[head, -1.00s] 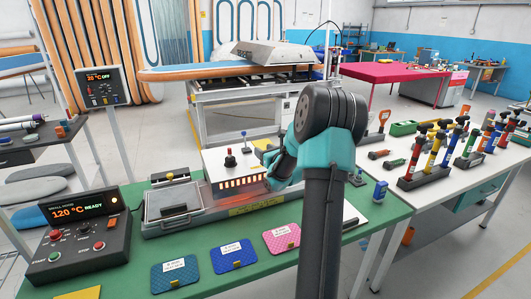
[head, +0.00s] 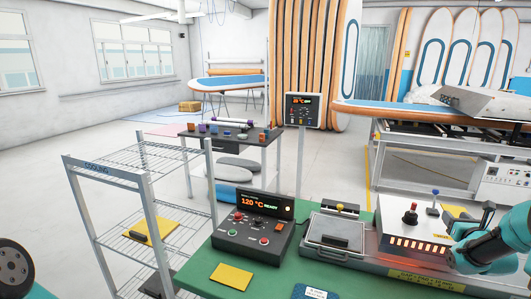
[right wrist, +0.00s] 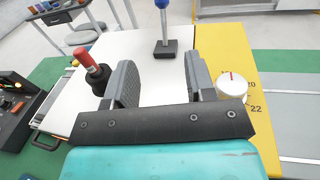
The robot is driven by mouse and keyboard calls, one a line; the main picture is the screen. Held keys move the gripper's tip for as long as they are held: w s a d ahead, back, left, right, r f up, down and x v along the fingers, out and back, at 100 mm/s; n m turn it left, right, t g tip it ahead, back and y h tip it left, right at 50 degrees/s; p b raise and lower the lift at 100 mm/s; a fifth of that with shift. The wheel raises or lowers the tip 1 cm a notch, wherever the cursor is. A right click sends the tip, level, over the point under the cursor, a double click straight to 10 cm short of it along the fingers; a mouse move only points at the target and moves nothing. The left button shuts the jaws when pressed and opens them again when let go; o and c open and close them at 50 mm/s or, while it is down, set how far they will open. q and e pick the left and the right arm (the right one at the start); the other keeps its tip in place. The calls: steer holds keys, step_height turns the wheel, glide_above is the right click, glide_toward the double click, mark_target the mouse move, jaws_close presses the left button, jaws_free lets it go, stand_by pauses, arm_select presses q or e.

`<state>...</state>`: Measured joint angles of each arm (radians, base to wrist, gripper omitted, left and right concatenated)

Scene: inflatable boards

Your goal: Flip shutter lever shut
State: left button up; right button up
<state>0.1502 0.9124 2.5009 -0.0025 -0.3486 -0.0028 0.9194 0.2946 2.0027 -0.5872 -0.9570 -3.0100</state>
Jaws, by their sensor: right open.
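A white box (head: 422,228) with a row of glowing orange slots stands on the green bench. On its top are a lever with a red knob (head: 410,216) and a thin lever with a blue knob (head: 435,192). I cannot tell by label which is the shutter lever. My right gripper (head: 470,228) is open and empty at the box's right side. In the right wrist view, the blue-knobbed lever (right wrist: 162,22) stands upright beyond the gap between the fingers (right wrist: 160,75). The red-knobbed lever (right wrist: 92,62) is outside the left finger. My left gripper is out of view.
A clamp-like metal plate (head: 335,232) sits left of the box, then a control panel (head: 252,228) reading 120 °C READY. A yellow pad (head: 231,277) lies in front. A wire rack (head: 110,172) stands left. A white dial (right wrist: 232,85) on a yellow panel is beside the right finger.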

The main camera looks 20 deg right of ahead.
mark_target(435, 194)
steer(key=x, duration=1.3)
steer(key=v, duration=1.5)
steer(key=shift+s+a, duration=0.15)
steer(key=shift+s, duration=0.15)
steer(key=x, duration=1.7)
steer(key=shift+w, duration=0.2)
steer(key=shift+w+d+f+g+y, duration=0.15)
steer(key=shift+w+d+g+y, duration=0.3)
steer(key=shift+g, duration=0.45)
steer(key=shift+w+d+f+m+g+y, duration=0.1)
steer(key=shift+f+m+g+y, duration=0.15)
steer(key=shift+g, duration=0.2)
steer(key=shift+w+d+f+m+g+y, duration=0.1)
steer(key=shift+w+f+m+g+y, duration=0.1)
steer(key=shift+g, duration=0.25)
steer(key=shift+r, duration=0.1)
